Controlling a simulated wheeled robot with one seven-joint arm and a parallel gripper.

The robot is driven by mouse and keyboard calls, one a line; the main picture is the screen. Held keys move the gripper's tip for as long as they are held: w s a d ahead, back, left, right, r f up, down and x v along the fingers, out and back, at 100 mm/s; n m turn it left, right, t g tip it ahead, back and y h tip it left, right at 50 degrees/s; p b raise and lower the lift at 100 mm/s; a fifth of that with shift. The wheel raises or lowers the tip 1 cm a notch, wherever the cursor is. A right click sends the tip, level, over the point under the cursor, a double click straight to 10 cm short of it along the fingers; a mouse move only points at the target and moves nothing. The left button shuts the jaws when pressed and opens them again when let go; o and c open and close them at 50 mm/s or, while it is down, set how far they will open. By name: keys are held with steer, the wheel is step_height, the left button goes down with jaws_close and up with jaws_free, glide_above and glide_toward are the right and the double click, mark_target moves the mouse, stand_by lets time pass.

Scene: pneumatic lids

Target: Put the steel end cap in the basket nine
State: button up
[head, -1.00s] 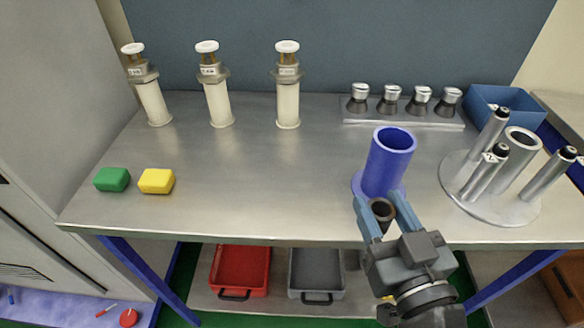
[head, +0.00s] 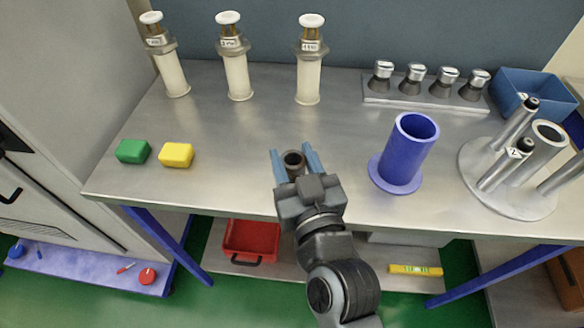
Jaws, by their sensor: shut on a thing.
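My gripper (head: 293,153) is shut on a small dark, hollow-looking round piece (head: 293,160), seen between its two blue fingers near the table's front middle. It may be the steel end cap, but I cannot tell for certain. Several similar pieces with dark bases and steel tops stand on a metal rack (head: 374,99) at the back right. No basket with a readable nine shows. A blue bin (head: 535,86) stands at the back right, and a red tray (head: 251,239) is on the shelf below.
A blue tube on a round base (head: 408,150) stands to the right of my gripper, beside a round stand with steel tubes (head: 508,185). Three white cylinders (head: 308,80) stand at the back. Green (head: 132,151) and yellow (head: 176,154) blocks lie left.

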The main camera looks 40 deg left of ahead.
mark_target(292, 176)
steer(key=shift+a+f, duration=0.2)
steer(key=shift+f+b, duration=0.65)
steer(key=shift+f, duration=1.25)
steer(key=shift+f, duration=0.25)
steer(key=o, duration=1.3)
steer(key=shift+r, duration=0.2)
steer(key=shift+b+v, duration=1.7)
steer(key=shift+v, duration=4.35)
